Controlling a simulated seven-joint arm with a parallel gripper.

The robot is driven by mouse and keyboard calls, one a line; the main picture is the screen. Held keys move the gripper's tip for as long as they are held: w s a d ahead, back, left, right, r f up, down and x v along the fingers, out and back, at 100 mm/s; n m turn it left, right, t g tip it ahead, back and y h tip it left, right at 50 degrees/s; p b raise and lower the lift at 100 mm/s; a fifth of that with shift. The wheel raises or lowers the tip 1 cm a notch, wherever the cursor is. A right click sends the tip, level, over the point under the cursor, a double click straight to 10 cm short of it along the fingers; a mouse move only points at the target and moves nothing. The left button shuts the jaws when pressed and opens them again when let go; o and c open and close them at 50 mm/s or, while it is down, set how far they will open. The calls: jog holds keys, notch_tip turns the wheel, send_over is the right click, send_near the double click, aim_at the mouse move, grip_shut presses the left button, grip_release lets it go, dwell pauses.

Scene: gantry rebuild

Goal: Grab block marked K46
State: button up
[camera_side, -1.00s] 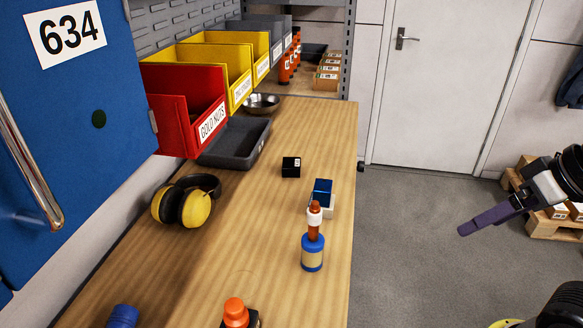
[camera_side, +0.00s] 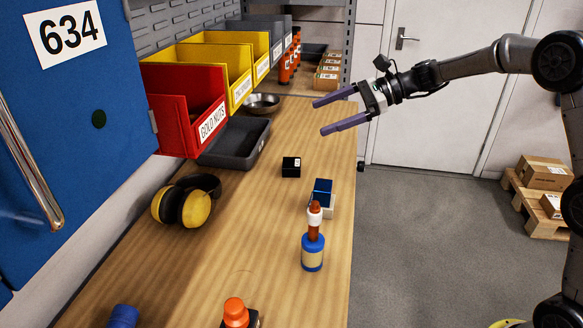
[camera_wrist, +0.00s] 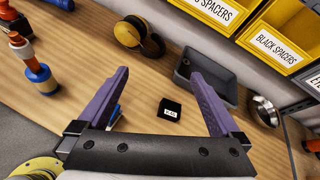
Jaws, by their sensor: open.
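A small black block (camera_side: 291,167) with a white label sits alone on the wooden bench; its label is too small to read surely. In the wrist view the black block (camera_wrist: 169,109) shows between the two purple fingers. A blue block (camera_side: 322,187) sits on or against a white block (camera_side: 327,209) nearer the bench's right edge; in the wrist view the blue block (camera_wrist: 115,114) is partly hidden by the left finger. My gripper (camera_side: 320,117) is open and empty, above the bench near its right edge and apart from the black block.
Yellow ear muffs (camera_side: 183,204) lie left. An orange and blue bottle (camera_side: 312,252) stands nearer the camera. Bench around the black block is clear.

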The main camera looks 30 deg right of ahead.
jog(key=w+d+f+m, duration=0.3)
jog(key=w+d+f, duration=0.2)
jog(key=f, duration=0.2)
jog(key=m, duration=0.1)
send_near(292, 162)
jog(key=shift+s+d+r+t, duration=0.2)
jog(key=shift+s+d, duration=0.25)
jog(key=shift+s, duration=0.05)
jog(key=shift+s+d+r+t, duration=0.2)
jog(key=shift+s+d, duration=0.25)
jog(key=shift+s, duration=0.05)
jog(key=shift+w+a+f, duration=0.1)
jog(key=shift+w+f, duration=0.1)
jog(key=x, duration=0.7)
jog(key=shift+w+a+f, duration=0.15)
jog(key=shift+a, duration=0.2)
jog(key=shift+x, duration=2.55)
jog(key=shift+f, duration=0.15)
grip_shut()
jog(key=shift+r, duration=0.2)
